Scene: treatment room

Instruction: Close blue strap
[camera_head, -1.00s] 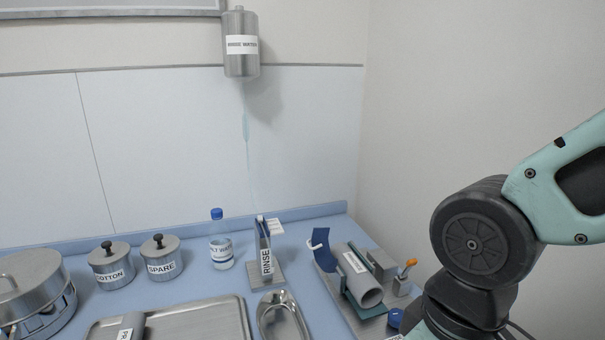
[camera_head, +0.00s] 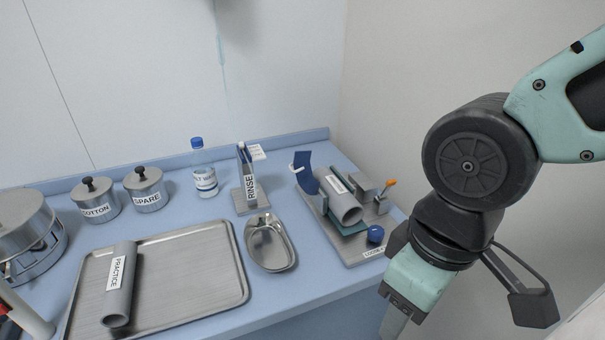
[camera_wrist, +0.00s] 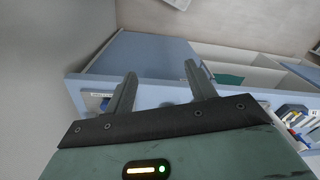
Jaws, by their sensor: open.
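The blue strap (camera_head: 302,173) stands up as a loose flap at the left of a grey tube (camera_head: 346,204). A white hook-like piece (camera_head: 293,168) sits at its left edge. The tube rests in a cradle on a metal base plate (camera_head: 358,244) at the right of the blue counter. My gripper (camera_head: 392,330) hangs in front of the counter, below and right of the plate, clear of the strap. In the wrist view my gripper (camera_wrist: 158,85) has its two fingers apart with nothing between them; the strap is not recognisable there.
A blue knob (camera_head: 376,234) and an orange-tipped lever (camera_head: 390,184) are on the plate. A steel kidney dish (camera_head: 270,243), the RINSE stand (camera_head: 247,200), a bottle (camera_head: 204,180) and a tray (camera_head: 215,290) with a PRACTICE tube (camera_head: 120,285) stand to the left. A wall is close on the right.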

